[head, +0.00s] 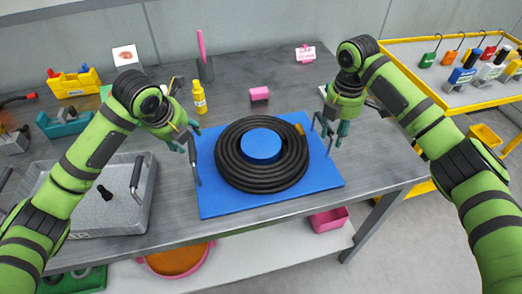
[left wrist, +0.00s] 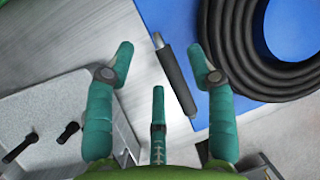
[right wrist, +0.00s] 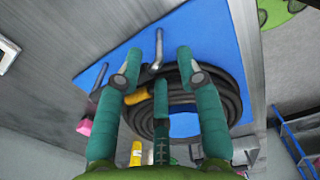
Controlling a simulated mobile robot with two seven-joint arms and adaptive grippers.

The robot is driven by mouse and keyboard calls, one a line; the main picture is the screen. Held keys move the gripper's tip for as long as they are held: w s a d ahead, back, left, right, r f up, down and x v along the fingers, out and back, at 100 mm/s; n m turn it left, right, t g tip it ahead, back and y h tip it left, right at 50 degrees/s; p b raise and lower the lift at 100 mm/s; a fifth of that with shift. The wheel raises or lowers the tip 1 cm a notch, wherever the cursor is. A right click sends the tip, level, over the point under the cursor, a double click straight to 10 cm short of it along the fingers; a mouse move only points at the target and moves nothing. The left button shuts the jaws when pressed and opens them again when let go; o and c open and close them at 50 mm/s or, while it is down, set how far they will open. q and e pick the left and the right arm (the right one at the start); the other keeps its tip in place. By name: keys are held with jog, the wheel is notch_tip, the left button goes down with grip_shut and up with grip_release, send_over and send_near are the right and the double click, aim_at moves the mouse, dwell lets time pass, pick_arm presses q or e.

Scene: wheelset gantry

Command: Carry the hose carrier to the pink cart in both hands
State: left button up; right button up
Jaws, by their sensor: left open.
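The hose carrier is a blue board (head: 215,203) with a coiled black hose (head: 262,180) around a blue hub (head: 261,146), lying flat on the grey bench. It has a dark handle at its left side (head: 194,160) and another at its right side (head: 323,130). My left gripper (head: 187,138) is open above the left handle, which shows beyond its fingers in the left wrist view (left wrist: 175,78). My right gripper (head: 335,128) looks open at the right handle, which appears between its fingers in the right wrist view (right wrist: 148,68); contact is unclear. I see no pink cart.
A grey tray (head: 140,205) stands left of the carrier. A yellow-edged cart (head: 440,98) with tools is at the right. A pink bin (head: 328,220) sits on the lower shelf. Floor at front right is clear.

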aim_at(327, 157)
pick_arm(q)
jog(key=x, duration=0.4)
pick_arm(e)
notch_tip(327, 157, down, 7)
jog(key=shift+r, duration=0.1)
pick_arm(q)
jog(key=c, duration=0.8)
pick_arm(e)
grip_shut()
pick_arm(q)
grip_shut()
jog(key=shift+w+r, duration=0.1)
jog(key=shift+r, duration=0.1)
pick_arm(e)
jog(key=shift+w+r, duration=0.1)
jog(key=shift+r, duration=0.05)
